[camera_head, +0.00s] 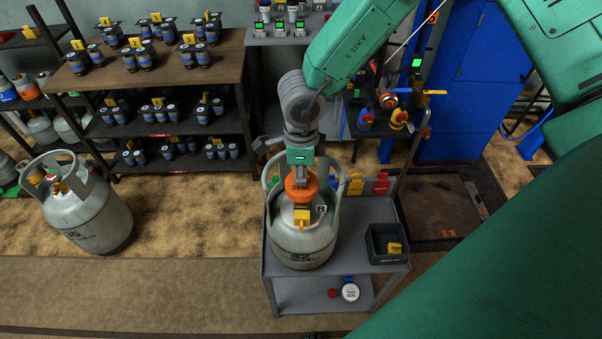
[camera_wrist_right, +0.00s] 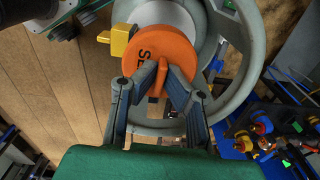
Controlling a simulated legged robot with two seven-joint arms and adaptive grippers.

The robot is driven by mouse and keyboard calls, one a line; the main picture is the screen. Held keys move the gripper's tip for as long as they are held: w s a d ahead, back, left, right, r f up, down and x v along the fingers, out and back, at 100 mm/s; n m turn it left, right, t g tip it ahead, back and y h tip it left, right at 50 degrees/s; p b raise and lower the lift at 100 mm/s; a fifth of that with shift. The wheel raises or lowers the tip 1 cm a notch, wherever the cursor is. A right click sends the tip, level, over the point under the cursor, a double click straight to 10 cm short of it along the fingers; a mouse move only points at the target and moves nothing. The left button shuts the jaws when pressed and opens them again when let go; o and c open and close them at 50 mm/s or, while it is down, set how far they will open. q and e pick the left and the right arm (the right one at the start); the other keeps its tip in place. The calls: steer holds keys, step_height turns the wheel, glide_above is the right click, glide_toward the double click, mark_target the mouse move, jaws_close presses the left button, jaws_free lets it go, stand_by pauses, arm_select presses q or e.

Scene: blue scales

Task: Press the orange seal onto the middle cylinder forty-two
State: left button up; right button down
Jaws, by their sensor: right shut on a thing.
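The grey cylinder (camera_head: 300,243) marked 42 stands upright on a grey cart, with a yellow tag (camera_head: 302,218) on its front. My right gripper (camera_head: 301,175) reaches down from above, inside the cylinder's collar. It is shut on the orange seal (camera_head: 302,190), a round disc. In the right wrist view, the fingers (camera_wrist_right: 158,82) pinch a raised rib on the seal (camera_wrist_right: 160,52), and letters show on its face. The seal is over the cylinder's top; whether it touches the valve is hidden. My left gripper is not in view.
The cart (camera_head: 375,212) also holds a dark bin (camera_head: 386,244) with a yellow item, and red and yellow tags behind. Another grey cylinder (camera_head: 88,215) marked 35 stands on the floor at left. A shelf rack (camera_head: 165,100) with small cylinders stands behind.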

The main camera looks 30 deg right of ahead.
stand_by(0.4)
steer(key=shift+d+p, duration=0.15)
steer(key=shift+p, duration=0.3)
steer(key=shift+p, duration=0.6)
stand_by(0.7)
steer(key=shift+f, duration=0.2)
stand_by(0.3)
steer(key=c, duration=1.6)
jaws_free()
